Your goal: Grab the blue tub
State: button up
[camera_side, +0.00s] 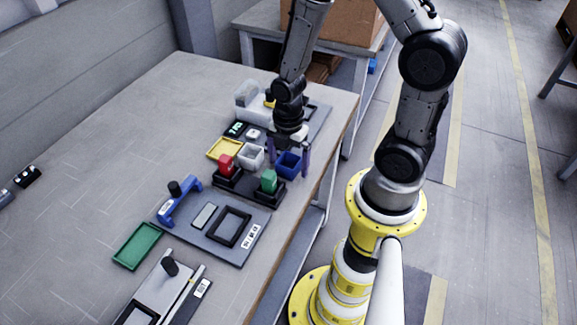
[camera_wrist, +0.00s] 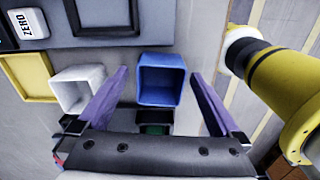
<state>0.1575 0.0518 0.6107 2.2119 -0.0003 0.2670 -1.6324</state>
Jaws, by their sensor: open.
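The blue tub (camera_wrist: 161,79) is a small open-topped box. In the wrist view it lies between the two purple fingers of my gripper (camera_wrist: 158,92), with a gap on each side. In the side view the blue tub (camera_side: 289,165) sits near the right edge of the table, right of the white tub. My gripper (camera_side: 289,158) is over it there, fingers pointing down, open and empty. I cannot tell how far down the fingers reach around the tub.
A white tub (camera_side: 251,156) stands close to the left finger. A black holder with a red piece (camera_side: 226,166) and a green piece (camera_side: 268,181) is in front. A yellow tray (camera_side: 224,148) lies left. A grey plate (camera_wrist: 150,25) lies beyond the tub.

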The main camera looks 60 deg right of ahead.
jog(key=c, duration=1.4)
jog(key=shift+r, duration=0.1)
